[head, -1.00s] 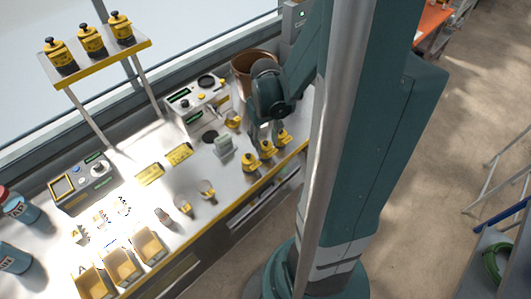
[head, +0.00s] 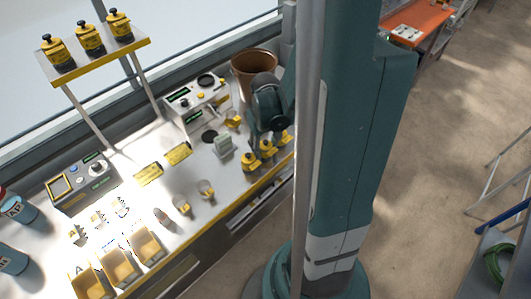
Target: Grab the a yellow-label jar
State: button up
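Small clear jars with yellow parts stand on the bench: one near the front edge (head: 183,206), another beside it (head: 205,190), and a third (head: 233,120) by the white instrument. They are too small to tell which bears a yellow label. Yellow pots with black knobs also stand in a row near the bench's right front edge, the left one (head: 250,161) clearest. My gripper (head: 267,134) points down just behind and above this row, right of the third jar. Its fingers are dark and partly merge with the pots, so their opening and any contact are unclear.
A shelf (head: 100,56) at upper left carries more yellow pots. A brown bucket (head: 250,66) stands behind my gripper. A white instrument (head: 190,104), a grey instrument (head: 82,183) and open yellow bins (head: 120,268) occupy the bench. Some bench surface between them is clear.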

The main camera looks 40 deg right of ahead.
jog(key=shift+c, duration=0.5)
jog(key=c, duration=0.7)
jog(key=shift+r, duration=0.15)
jog(key=shift+r+p, duration=1.1)
jog(key=shift+r, duration=3.75)
